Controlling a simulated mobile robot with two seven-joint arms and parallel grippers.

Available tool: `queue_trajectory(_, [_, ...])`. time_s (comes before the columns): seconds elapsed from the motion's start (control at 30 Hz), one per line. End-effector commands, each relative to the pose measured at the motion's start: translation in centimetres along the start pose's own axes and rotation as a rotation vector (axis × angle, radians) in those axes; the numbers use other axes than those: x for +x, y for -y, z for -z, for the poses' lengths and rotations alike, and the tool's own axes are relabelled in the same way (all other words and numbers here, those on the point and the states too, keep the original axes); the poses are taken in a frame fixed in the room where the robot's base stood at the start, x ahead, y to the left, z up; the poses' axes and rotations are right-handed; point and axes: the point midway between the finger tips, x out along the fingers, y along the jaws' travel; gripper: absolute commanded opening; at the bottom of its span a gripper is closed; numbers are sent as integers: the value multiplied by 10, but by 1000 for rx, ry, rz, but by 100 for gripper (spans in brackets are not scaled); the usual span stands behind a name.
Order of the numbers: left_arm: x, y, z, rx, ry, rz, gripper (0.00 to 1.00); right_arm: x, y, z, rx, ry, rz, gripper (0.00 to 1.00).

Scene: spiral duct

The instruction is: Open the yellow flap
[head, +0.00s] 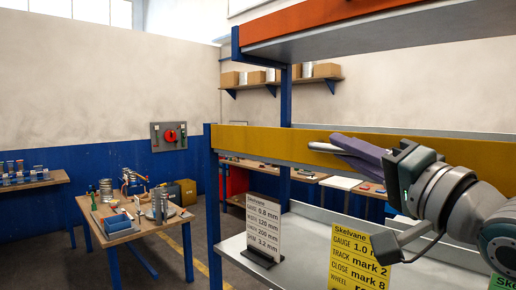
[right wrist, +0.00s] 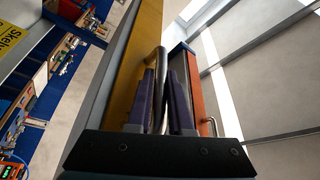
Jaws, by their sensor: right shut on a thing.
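The yellow flap (head: 262,143) is a long, narrow panel across the blue-framed rack in the head view. It also runs up the right wrist view (right wrist: 137,65). A metal bar handle (right wrist: 158,58) stands out from it. My right gripper (head: 338,145) reaches in from the right, and its purple fingers are shut on this handle in the right wrist view (right wrist: 163,105). The fingers hide part of the handle. My left gripper is in neither view.
An orange panel (head: 330,17) with its own handle (right wrist: 212,126) is above. A grey sign (head: 263,228) and a yellow sign (head: 358,257) stand below the flap. A workbench (head: 120,238) with tools is at left; open floor lies between it and the rack.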

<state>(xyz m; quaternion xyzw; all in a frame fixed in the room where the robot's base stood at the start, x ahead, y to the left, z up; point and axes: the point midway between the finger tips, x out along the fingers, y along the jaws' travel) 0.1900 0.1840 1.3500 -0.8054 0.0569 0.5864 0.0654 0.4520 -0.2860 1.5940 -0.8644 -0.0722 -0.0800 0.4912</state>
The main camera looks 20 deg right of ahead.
Motion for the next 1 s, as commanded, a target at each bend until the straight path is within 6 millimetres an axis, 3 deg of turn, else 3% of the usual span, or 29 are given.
queue_trajectory(0.57, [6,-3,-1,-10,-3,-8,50,-1,-2,-3,-33,0,14,0])
queue_trajectory(1.0, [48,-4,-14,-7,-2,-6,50,-8,-12,-20,-321,-1,137,0])
